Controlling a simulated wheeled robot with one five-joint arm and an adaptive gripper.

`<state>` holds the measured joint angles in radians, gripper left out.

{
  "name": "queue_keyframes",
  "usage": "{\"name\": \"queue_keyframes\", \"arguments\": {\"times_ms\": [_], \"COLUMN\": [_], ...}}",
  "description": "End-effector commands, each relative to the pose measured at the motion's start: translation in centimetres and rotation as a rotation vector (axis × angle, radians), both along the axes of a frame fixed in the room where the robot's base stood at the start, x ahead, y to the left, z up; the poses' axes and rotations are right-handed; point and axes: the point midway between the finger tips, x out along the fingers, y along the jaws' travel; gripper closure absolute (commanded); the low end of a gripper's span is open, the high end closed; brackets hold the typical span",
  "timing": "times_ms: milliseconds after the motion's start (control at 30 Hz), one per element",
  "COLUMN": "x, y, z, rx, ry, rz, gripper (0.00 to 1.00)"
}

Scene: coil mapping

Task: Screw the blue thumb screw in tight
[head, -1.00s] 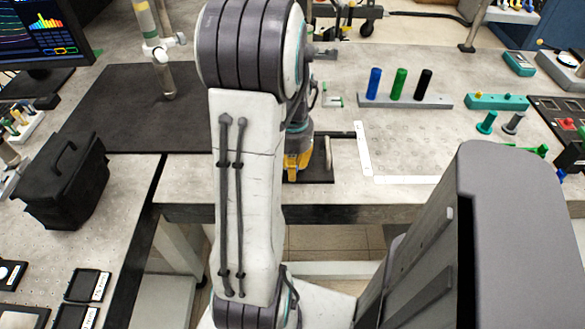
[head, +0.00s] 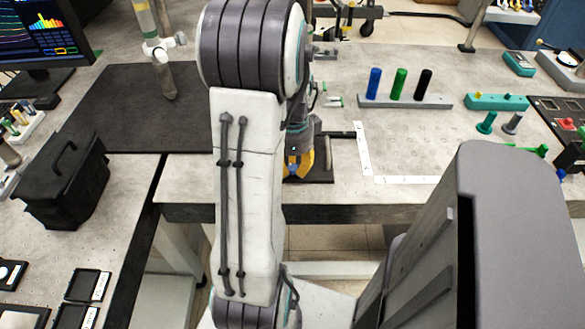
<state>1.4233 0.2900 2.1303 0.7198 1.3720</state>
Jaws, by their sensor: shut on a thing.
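My gripper (head: 297,166), with yellow fingers, points down over a small dark plate (head: 322,172) near the front edge of the bench. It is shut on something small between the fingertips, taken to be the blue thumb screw. The screw itself is hidden by the fingers and my arm, so I cannot see how deep it sits. A grey upright part with a dark bar on top (head: 337,134) stands just right of the gripper on the plate.
A white L-shaped strip (head: 405,180) lies on the bench to the right. Behind it a grey rack (head: 405,101) holds blue, green and black cylinders. Teal and grey pegs (head: 486,123) stand farther right. A black case (head: 62,180) is at left. The dark mat (head: 125,110) is mostly clear.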

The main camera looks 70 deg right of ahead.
Motion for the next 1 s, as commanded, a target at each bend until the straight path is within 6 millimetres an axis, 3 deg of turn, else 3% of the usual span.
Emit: {"name": "queue_keyframes", "arguments": {"times_ms": [33, 67, 367, 733, 1000], "x": [0.0, 0.0, 0.0, 0.0, 0.0], "y": [0.2, 0.2, 0.1, 0.0, -0.1], "z": [-0.3, -0.3, -0.2, 0.5, 4.4], "rx": [0.007, 0.007, 0.004, 0.002, -0.003], "ry": [0.001, 0.001, 0.000, 0.001, 0.000], "rz": [-0.010, -0.010, -0.006, -0.005, -0.005], "gripper": [1.00, 0.74, 0.48, 0.48, 0.48]}}
